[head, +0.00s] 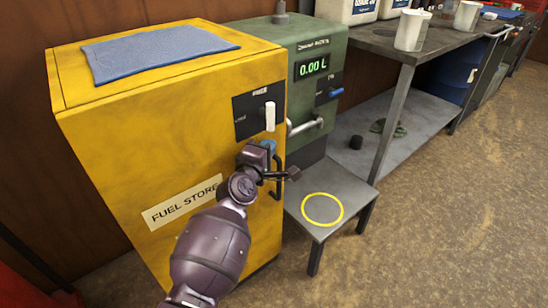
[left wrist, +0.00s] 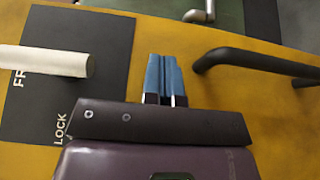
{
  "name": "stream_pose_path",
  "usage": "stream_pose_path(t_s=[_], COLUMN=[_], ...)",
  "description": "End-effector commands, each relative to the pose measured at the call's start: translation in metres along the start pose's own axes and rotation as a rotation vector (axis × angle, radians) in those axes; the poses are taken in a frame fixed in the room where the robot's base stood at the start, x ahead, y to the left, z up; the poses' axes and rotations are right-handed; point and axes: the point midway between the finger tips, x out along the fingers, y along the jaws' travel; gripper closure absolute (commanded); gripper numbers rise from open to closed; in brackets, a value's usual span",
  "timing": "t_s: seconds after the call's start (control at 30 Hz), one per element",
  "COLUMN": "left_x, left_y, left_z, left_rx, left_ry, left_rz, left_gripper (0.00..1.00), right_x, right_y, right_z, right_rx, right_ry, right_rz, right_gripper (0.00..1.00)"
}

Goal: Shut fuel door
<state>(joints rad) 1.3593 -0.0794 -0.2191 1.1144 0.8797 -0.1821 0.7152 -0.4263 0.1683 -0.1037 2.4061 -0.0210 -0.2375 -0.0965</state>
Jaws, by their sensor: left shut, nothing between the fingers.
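The yellow fuel store cabinet (head: 150,165) has a front that looks flush, with no open gap that I can see. A white lever (head: 270,116) stands upright on a black plate (head: 246,104) on that front. A black bar handle (head: 279,186) is below it. My left gripper (head: 268,147) is shut and empty at the front, between lever and handle. In the left wrist view, its blue fingertips (left wrist: 165,75) point at the yellow face, with the white lever (left wrist: 45,62) to the left and the black handle (left wrist: 255,64) to the right. My right gripper is not in view.
A green dispenser (head: 318,75) reading 0.00 L stands right of the cabinet. A low grey stand (head: 345,187) with a yellow ring is in front of it. A workbench (head: 385,45) with white containers runs along the back right. The floor at right is clear.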

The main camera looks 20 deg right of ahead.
Motion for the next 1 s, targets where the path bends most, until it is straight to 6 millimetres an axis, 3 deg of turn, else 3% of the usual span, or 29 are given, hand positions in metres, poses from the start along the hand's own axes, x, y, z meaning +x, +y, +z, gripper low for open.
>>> stream_pose_path(t_s=[0.3,0.73,1.0], left_x=[0.008,0.009,-0.004], left_y=[0.003,0.006,0.011], left_z=[-0.016,-0.019,-0.018], left_rx=[0.002,0.007,0.011], left_ry=[0.048,0.054,0.053], left_rz=[0.004,0.008,0.012], left_gripper=[1.0,1.0,1.0], right_x=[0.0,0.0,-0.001], right_y=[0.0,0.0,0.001], right_z=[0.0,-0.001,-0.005], right_rx=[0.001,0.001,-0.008], right_ry=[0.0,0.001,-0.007], right_rz=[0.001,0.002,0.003], right_gripper=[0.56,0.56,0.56])
